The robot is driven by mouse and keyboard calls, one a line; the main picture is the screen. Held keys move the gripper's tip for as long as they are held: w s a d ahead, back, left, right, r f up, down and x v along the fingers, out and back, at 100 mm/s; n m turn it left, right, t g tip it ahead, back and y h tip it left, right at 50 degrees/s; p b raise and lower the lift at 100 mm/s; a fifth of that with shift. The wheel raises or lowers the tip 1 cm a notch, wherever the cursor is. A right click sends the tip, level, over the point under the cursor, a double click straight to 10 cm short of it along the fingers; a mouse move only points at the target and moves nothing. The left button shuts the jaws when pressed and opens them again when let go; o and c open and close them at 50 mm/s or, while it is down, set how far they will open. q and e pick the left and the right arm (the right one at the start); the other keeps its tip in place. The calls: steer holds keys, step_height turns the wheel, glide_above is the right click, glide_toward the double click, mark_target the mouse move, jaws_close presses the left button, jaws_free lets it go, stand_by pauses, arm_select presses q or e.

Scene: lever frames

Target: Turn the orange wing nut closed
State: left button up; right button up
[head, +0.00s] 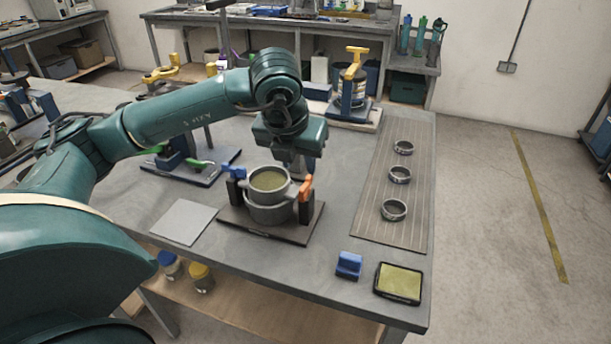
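The orange wing nut (306,188) sits on top of the dark right-hand post of a fixture, beside a grey round pot (270,207) with a greenish top. A blue wing nut (233,172) sits on the left-hand post. The fixture stands on a dark base plate (255,233) on the grey table. My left gripper (303,168) points down just behind the pot and the orange wing nut. Its fingers are partly hidden and their opening does not show clearly. I cannot tell whether it touches the wing nut. My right gripper is not in view.
A ribbed mat (408,228) with three metal rings lies to the right. A blue block (349,265) and a framed yellow-green pad (399,283) lie at the front right. A light square plate (184,221) lies left. A yellow-handled clamp fixture (353,90) stands behind.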

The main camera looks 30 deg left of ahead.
mark_target(306, 184)
arm_select(q)
steer(key=x, duration=0.7)
steer(key=shift+w+f+p, duration=0.1)
steer(key=shift+p, duration=0.3)
steer(key=shift+c, duration=0.4)
jaws_close()
